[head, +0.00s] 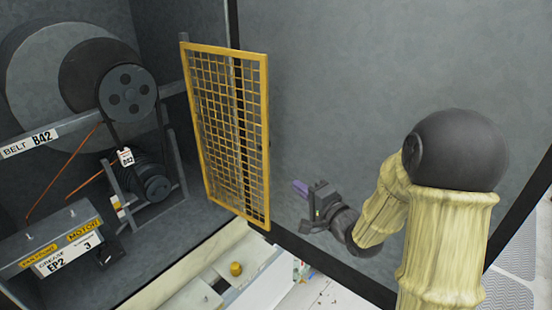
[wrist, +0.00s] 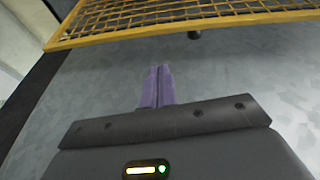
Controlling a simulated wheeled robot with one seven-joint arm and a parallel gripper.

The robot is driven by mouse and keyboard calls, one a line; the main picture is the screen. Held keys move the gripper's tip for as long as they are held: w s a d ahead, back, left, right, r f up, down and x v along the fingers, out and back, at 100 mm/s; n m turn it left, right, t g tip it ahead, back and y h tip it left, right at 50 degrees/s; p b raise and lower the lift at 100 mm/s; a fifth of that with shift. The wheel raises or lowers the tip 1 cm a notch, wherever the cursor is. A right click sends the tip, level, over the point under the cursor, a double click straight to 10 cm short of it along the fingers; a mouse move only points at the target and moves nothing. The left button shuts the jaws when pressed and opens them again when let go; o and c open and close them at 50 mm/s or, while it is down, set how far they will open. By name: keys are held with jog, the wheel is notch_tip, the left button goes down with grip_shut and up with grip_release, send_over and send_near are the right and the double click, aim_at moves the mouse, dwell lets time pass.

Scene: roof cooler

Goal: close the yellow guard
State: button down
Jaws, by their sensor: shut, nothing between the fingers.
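The yellow guard (head: 229,130) is a mesh panel in a yellow frame. In the head view it stands swung open to the right of the machine bay, hinged along its left edge. Its frame and mesh also cross the top of the wrist view (wrist: 190,26). My gripper (head: 300,188) is to the right of the guard's lower part, apart from it. Its purple fingers (wrist: 157,88) are shut together with nothing between them, pointing toward the guard frame.
The bay holds a belt wheel (head: 127,93), a motor (head: 150,178) and a grease box (head: 58,240). A grey wall panel (head: 370,70) stands behind my arm. Below the guard are a pale ledge (head: 200,297) and a small yellow cap (head: 236,268).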

jog(key=shift+s+a+r+y, duration=0.15)
jog(key=shift+a+r+y, duration=0.2)
jog(key=shift+r+y, duration=0.3)
jog(key=p+x, duration=0.4)
jog(key=x, duration=0.6)
jog(key=shift+f, duration=0.1)
